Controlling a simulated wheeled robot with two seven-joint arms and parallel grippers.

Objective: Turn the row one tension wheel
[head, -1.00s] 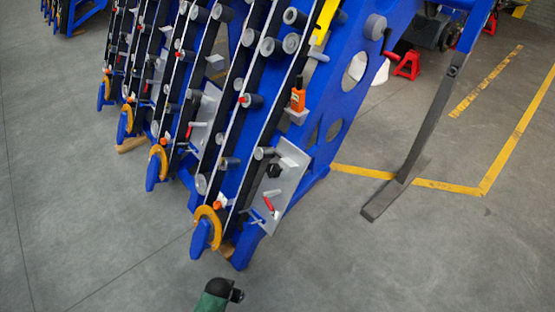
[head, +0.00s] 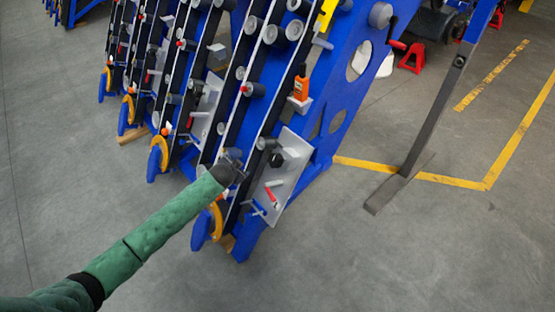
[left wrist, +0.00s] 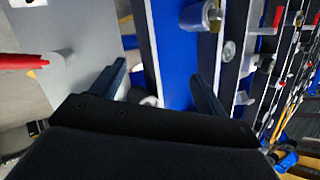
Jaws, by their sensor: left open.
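My left gripper (head: 235,160) comes in from the left, in front of the nearest row of the blue harvester chassis. In the left wrist view the two dark fingers of this gripper (left wrist: 160,78) stand apart with nothing held. A pale round part (left wrist: 143,99) shows low between them, partly hidden by the gripper body. A black knob (head: 277,159) sits on the grey side plate (head: 293,150), right of the gripper. A red handle (head: 271,194) is below it and also shows in the left wrist view (left wrist: 25,61). I cannot tell which part is the tension wheel.
An orange bottle (head: 302,86) stands on a bracket above the plate. Several rows with rollers and yellow-orange guards (head: 158,155) lie to the left. A grey metal bar (head: 430,120) and a red stand (head: 411,58) are at right. The front floor is clear.

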